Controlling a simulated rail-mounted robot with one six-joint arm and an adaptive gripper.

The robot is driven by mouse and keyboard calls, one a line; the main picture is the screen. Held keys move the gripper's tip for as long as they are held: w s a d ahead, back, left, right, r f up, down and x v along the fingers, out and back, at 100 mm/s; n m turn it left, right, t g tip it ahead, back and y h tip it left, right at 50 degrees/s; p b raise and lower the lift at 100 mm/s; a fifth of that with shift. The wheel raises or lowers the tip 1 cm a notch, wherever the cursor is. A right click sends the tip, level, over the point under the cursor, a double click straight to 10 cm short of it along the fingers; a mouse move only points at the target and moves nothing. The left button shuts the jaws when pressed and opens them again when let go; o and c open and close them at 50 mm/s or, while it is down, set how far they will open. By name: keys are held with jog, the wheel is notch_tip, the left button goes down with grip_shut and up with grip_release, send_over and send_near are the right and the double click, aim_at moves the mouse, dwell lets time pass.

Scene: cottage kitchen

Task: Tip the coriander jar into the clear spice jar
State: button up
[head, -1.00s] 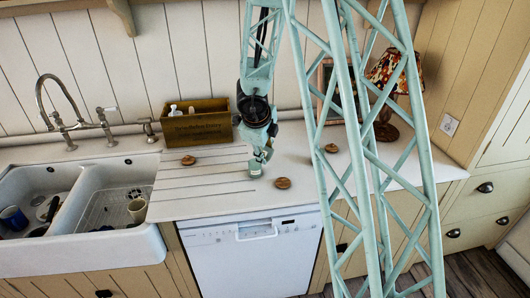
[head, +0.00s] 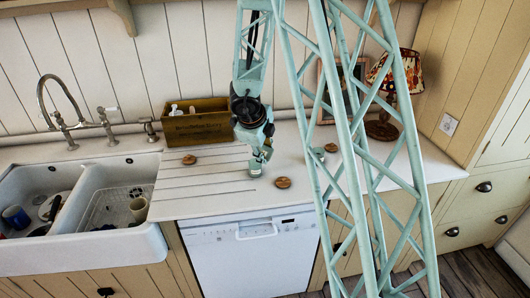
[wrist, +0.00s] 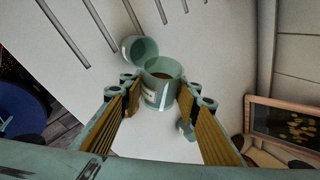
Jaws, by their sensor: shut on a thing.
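My gripper (wrist: 160,90) is shut on a labelled glass jar (wrist: 156,99) with brown contents, apparently the coriander jar; its open mouth faces the wrist camera. A second jar (wrist: 140,49), clear and looking empty, is just beyond it in the wrist view, touching or very close. This seems to be the clear spice jar, which shows in the head view as a small jar (head: 255,169) on the worktop directly below my gripper (head: 262,153). In the head view the held jar is hard to make out, and its tilt is unclear.
Round wooden lids (head: 283,182) (head: 190,159) (head: 331,147) lie around on the worktop (head: 215,207). Another small jar (head: 318,153) stands at the right, partly behind my lattice. A wooden box (head: 198,127) stands at the back, a lamp (head: 383,129) at the right, the sink (head: 152,236) at the left.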

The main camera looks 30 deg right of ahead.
jog(key=shift+w+a+f+n+g+h+p, duration=0.15)
jog(key=shift+g+h+p, duration=0.2)
jog(key=shift+p, duration=0.4)
jog(key=shift+s+a+n+g+h+p, duration=0.15)
jog(key=shift+g+h+p, duration=0.1)
jog(key=shift+h+p, duration=0.35)
dwell(0.9)
jog(key=shift+w+a+f+n+g+h+p, duration=0.1)
jog(key=shift+w+f+n+g+h+p, duration=0.2)
jog(key=shift+g+h+p, duration=0.55)
dwell(0.5)
jog(key=shift+r+t+y, duration=0.1)
jog(key=shift+t+y, duration=0.15)
jog(key=shift+y, duration=0.15)
jog(key=shift+r+t+y+b, duration=0.15)
jog(key=shift+t+y+b, duration=0.25)
jog(key=shift+b, duration=0.15)
jog(key=shift+r+m+t+y+b, duration=0.25)
jog(key=shift+m+t+y+b, duration=0.4)
jog(key=shift+b, duration=0.65)
jog(key=shift+r+t+y, duration=0.15)
jog(key=shift+t+y, duration=0.1)
jog(key=shift+y, duration=0.2)
